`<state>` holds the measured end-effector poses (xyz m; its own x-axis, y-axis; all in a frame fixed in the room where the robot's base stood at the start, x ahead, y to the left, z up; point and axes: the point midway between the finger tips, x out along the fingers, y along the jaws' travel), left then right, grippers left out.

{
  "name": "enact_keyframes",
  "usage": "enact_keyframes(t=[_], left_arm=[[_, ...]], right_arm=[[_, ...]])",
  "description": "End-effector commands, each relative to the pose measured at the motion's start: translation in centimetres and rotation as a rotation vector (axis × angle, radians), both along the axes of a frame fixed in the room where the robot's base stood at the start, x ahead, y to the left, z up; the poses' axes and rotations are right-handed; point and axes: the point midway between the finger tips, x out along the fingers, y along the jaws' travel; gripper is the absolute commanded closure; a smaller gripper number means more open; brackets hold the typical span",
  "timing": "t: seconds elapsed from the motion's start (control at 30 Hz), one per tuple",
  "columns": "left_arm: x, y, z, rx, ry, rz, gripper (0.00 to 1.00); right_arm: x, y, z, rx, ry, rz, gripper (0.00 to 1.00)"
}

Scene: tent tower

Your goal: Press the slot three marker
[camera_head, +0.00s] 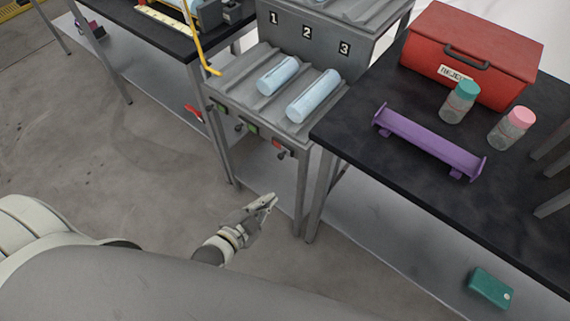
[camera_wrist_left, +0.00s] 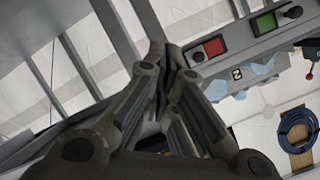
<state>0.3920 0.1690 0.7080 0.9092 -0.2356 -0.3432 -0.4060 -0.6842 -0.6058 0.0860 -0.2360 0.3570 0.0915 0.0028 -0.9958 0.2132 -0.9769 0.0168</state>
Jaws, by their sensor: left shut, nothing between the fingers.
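A grey sloped rack (camera_head: 228,77) has number plates 1, 2 and 3 on its back panel, with plate three (camera_head: 344,48) at the right. Its front face carries small coloured squares with knobs. The red square (camera_head: 281,154) is at the right end, below slot three; it also shows in the left wrist view (camera_wrist_left: 213,47). A green square (camera_head: 251,128) sits left of it. My left gripper (camera_head: 273,200) is shut and empty, below and apart from the red square. In the left wrist view its fingertips (camera_wrist_left: 168,58) are left of the red square. My right gripper is not in view.
Light blue rolls lie in slot two (camera_head: 278,75) and slot three (camera_head: 314,95). A black table (camera_head: 400,185) stands close at right, with a purple tray (camera_head: 430,143), a red toolbox (camera_head: 480,50) and two jars. Open floor lies left.

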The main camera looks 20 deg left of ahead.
Motion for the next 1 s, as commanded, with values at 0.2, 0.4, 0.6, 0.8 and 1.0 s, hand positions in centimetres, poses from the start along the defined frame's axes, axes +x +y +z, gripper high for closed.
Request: enact_keyframes(t=[0.2, 0.4, 0.6, 0.8, 1.0], left_arm=[[1.0, -0.9, 7.2, 0.039, -0.158, -0.037, 1.00], [1.2, -1.1, 9.1, 0.051, -0.200, -0.046, 1.00], [1.2, -1.1, 9.1, 0.050, -0.199, -0.045, 1.00], [1.6, -1.2, 9.0, 0.049, -0.200, -0.044, 1.00], [4.0, -1.8, 8.7, 0.049, -0.200, -0.044, 1.00]], right_arm=[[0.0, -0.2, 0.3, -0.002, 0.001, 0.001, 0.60], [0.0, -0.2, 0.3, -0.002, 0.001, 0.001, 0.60], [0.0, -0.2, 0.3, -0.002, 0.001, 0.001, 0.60], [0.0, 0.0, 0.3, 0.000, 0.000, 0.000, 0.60], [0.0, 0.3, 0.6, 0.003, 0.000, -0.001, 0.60]])
